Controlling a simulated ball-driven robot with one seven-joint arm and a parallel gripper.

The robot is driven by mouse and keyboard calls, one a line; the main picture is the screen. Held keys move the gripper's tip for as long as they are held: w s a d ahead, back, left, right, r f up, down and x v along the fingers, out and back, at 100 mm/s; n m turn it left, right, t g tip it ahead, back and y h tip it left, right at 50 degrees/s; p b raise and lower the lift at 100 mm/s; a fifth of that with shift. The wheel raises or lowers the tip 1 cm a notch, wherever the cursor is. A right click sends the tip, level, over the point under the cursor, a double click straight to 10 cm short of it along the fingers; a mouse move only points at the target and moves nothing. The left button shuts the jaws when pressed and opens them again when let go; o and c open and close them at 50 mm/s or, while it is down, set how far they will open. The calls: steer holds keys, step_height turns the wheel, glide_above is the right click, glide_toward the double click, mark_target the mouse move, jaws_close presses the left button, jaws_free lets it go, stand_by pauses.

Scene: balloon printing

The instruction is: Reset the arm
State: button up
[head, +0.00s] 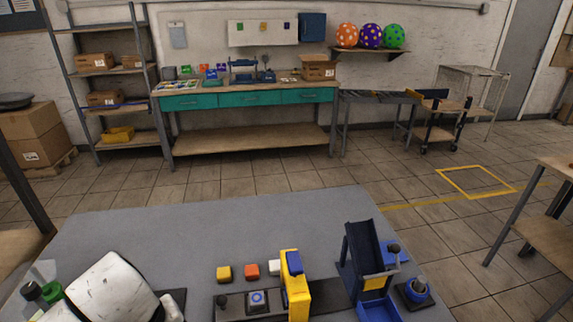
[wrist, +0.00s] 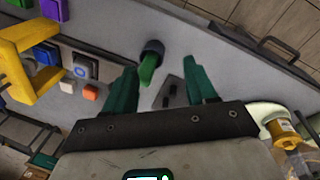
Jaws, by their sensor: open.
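My gripper (wrist: 160,72) is in the wrist view with its two dark green fingers spread apart. It is open, and nothing is held between the fingers. A green piece (wrist: 148,68) with a dark round end (wrist: 152,48) shows beyond the fingers, near the grey tabletop. I cannot tell how far it is from the fingertips. In the head view my white arm (head: 110,285) is at the lower left, over the near left part of the grey table (head: 200,225). The gripper itself is not clear there.
A yellow frame (head: 295,285), a button panel (head: 258,299), yellow (head: 223,273), orange (head: 251,270) and white (head: 274,267) blocks stand right of my arm. A dark chute (head: 362,250), blue bin (head: 378,309) and blue knob (head: 417,288) stand further right. The table's far half is clear.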

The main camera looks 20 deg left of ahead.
steer(key=w+d+f+m+y, duration=0.15)
steer(key=d+f, duration=0.25)
steer(key=d, duration=0.6)
steer(key=w+d+f+m+g, duration=0.1)
steer(key=d+f+m, duration=0.25)
steer(key=d, duration=0.65)
steer(key=w+d+f+m+y, duration=0.1)
steer(key=d+f, duration=0.4)
steer(key=d, duration=0.4)
steer(key=s+d+f+m, duration=0.1)
steer(key=s+d+m, duration=0.1)
steer(key=d, duration=0.6)
steer(key=s+d+f+m, duration=0.1)
steer(key=s+d+m, duration=0.1)
steer(key=d, duration=0.6)
steer(key=shift+s+h, duration=0.35)
steer(key=shift+s, duration=0.3)
steer(key=s+d+m, duration=0.1)
steer(key=s+d, duration=0.2)
steer(key=d, duration=0.1)
steer(key=s+d+r+m+h, duration=0.1)
steer(key=s+d, duration=0.2)
steer(key=d, duration=0.1)
steer(key=s+d+m, duration=0.1)
steer(key=s+d, duration=0.3)
steer(key=shift+d+r+t, duration=0.3)
steer(key=shift+r, duration=0.05)
steer(key=shift+c, duration=0.3)
